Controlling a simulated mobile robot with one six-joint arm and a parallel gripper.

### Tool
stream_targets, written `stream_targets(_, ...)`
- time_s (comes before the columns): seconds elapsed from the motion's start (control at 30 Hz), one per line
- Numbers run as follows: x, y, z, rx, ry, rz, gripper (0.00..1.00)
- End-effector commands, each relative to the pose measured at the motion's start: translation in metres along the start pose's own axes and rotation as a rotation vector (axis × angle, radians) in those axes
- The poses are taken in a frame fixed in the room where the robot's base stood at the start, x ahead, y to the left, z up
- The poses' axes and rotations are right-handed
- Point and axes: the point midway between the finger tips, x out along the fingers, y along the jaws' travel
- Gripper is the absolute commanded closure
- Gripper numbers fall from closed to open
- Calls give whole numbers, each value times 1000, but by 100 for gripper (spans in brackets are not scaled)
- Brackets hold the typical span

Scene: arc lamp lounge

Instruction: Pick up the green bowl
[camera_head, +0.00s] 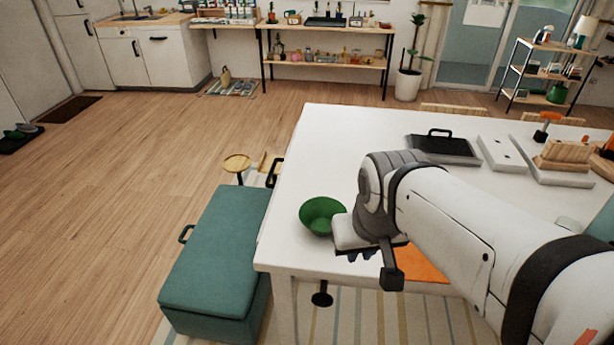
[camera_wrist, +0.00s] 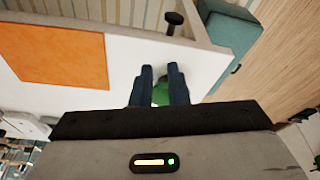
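The green bowl (camera_head: 322,213) stands upright on the white table (camera_head: 340,130) near its left front corner, and looks empty. My gripper (camera_head: 362,254) is just right of the bowl in the head view, with its fingers mostly hidden behind its own body. In the wrist view, the two dark fingers of my gripper (camera_wrist: 160,68) are apart. Part of the green bowl (camera_wrist: 161,93) shows in the gap between them, and the fingers and gripper body hide the rest. I cannot tell whether the fingers touch the bowl.
An orange mat (camera_head: 424,264) lies on the table, partly behind my arm. A teal bench (camera_head: 217,245) stands against the table's left side. A black-handled tray (camera_head: 442,148) and white boards (camera_head: 502,154) lie farther back. The tabletop behind the bowl is clear.

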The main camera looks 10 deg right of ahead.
Motion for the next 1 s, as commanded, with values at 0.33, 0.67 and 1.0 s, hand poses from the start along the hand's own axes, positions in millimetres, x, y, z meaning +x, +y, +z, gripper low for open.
stream_targets(0.33,29,6,-31,-177,-32,77,86)
stream_targets(0.67,118,-32,-118,-681,-57,260,86)
stream_targets(1.0,165,-62,-150,-908,-47,319,86)
